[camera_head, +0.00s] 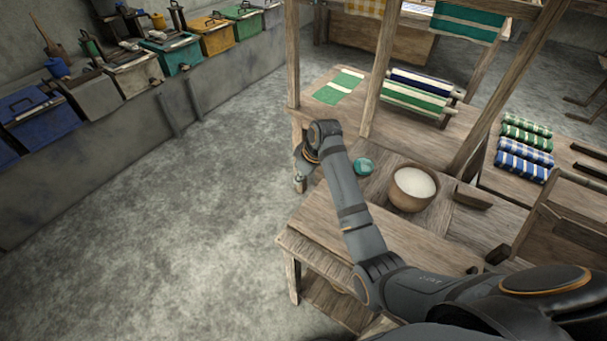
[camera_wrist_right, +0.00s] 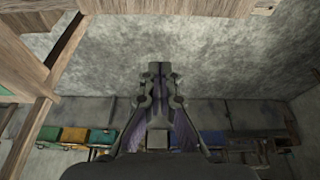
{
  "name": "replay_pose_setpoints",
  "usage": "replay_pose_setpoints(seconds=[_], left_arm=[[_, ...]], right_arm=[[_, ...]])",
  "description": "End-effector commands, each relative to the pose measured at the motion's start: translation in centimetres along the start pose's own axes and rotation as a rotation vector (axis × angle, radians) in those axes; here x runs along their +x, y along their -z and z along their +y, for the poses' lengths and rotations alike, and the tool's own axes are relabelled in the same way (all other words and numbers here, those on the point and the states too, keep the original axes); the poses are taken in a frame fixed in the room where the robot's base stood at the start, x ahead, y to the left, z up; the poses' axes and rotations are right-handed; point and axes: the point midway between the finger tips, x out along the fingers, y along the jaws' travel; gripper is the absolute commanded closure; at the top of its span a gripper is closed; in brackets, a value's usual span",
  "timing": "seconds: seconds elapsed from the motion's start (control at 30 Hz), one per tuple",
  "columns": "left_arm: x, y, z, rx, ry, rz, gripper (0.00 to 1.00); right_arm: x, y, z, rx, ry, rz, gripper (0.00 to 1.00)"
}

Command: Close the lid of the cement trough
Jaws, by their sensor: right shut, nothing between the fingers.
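A long grey cement trough (camera_head: 130,150) runs along the left wall in the head view. Several coloured lidded sections line its top: a blue lid (camera_head: 25,100), a teal lid (camera_head: 172,42), a yellow lid (camera_head: 208,25) and a green lid (camera_head: 240,12). A plain grey section (camera_head: 92,97) lies between the blue and teal ones; whether any lid stands open cannot be told. My right gripper (camera_head: 299,185) hangs beside the wooden loom, apart from the trough. In the right wrist view its fingers (camera_wrist_right: 160,70) are together and empty. My left gripper is out of view.
The wooden loom table (camera_head: 330,235) stands right of my right gripper, with a bowl of white stuff (camera_head: 412,188) and a small teal object (camera_head: 363,167) on it. Loom posts (camera_head: 382,65) rise behind. Open grey floor (camera_head: 200,240) lies between loom and trough.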

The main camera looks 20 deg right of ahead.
Motion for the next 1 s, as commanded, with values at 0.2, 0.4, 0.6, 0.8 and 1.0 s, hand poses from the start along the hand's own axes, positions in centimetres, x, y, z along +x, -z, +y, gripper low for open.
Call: replay_pose_setpoints(seconds=[0.2, 0.4, 0.6, 0.8, 1.0], left_arm=[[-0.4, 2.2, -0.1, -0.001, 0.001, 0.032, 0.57], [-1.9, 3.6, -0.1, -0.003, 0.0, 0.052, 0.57], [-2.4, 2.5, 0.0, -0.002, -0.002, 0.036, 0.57], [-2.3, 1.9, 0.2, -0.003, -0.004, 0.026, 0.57], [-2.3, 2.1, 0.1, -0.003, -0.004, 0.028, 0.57]], right_arm=[[4.8, 0.0, -0.1, 0.001, 0.002, -0.003, 1.0], [4.9, -2.2, 0.0, 0.0, -0.002, -0.002, 1.0], [4.6, -3.7, 0.0, 0.001, -0.001, -0.001, 1.0], [4.6, -3.8, 0.0, 0.0, -0.001, 0.0, 1.0], [4.6, -3.9, 0.1, 0.0, -0.001, 0.0, 1.0]])
